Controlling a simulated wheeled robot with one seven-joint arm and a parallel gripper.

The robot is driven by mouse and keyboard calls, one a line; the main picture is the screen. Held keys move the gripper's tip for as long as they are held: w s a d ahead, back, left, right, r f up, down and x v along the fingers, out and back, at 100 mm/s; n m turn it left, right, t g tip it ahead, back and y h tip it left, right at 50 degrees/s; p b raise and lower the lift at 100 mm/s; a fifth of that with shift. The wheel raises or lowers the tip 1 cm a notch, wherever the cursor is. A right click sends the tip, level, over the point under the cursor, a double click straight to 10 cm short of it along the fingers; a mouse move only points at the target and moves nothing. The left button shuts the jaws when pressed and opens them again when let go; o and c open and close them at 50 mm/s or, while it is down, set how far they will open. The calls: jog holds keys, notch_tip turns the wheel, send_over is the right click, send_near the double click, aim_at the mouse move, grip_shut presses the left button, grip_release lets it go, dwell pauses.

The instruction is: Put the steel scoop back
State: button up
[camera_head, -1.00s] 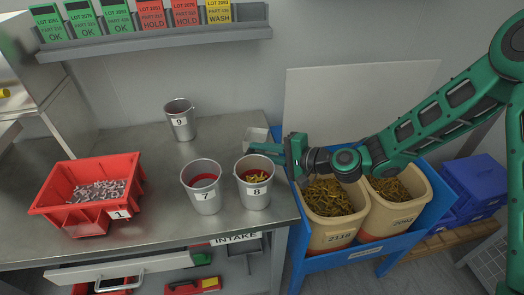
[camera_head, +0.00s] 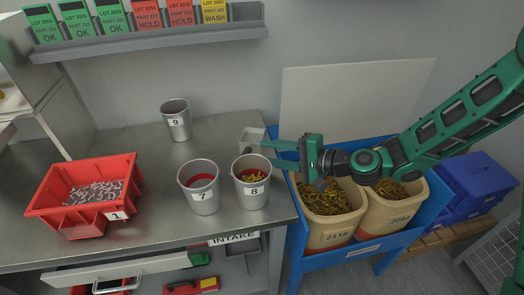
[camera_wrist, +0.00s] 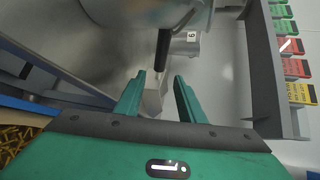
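The steel scoop (camera_head: 252,137) rests on the steel bench near its right back edge, behind bucket 8 (camera_head: 252,190). In the wrist view its dark handle (camera_wrist: 163,48) points away past the fingertips, and its pale grey body (camera_wrist: 152,101) shows between the fingers, partly covered by the left one.
Bucket 7 (camera_head: 202,199) stands left of bucket 8; bucket 9 (camera_head: 176,125) is at the back. A red bin (camera_head: 60,216) of metal parts is at left. Brass-filled tubs (camera_head: 330,235) stand in a blue frame (camera_head: 298,244) at right. A card shelf (camera_head: 150,45) hangs above.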

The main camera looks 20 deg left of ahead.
jog(key=v, duration=0.7)
jog(key=s+d+f+n+h, duration=0.15)
jog(key=d+h, duration=0.35)
jog(key=d, duration=1)
jog(key=s+d+f+n+h, duration=0.15)
jog(key=d+h, duration=0.35)
jog(key=d, duration=0.9)
jog(key=s+d+r+m+g+h, duration=0.1)
jog(key=s+d+r+h, duration=0.2)
jog(key=d, duration=0.5)
jog(key=s+d+r+m+h, duration=0.1)
jog(key=s+d+r, duration=0.2)
jog(key=s+d, duration=0.35)
jog(key=s+d+r+m+g, duration=0.1)
jog(key=s+d+r+m, duration=0.2)
jog(key=s+d, duration=0.4)
jog(key=s+r, duration=0.1)
jog(key=s, duration=0.2)
jog(key=shift+s+g, duration=0.2)
jog(key=shift+g, duration=0.1)
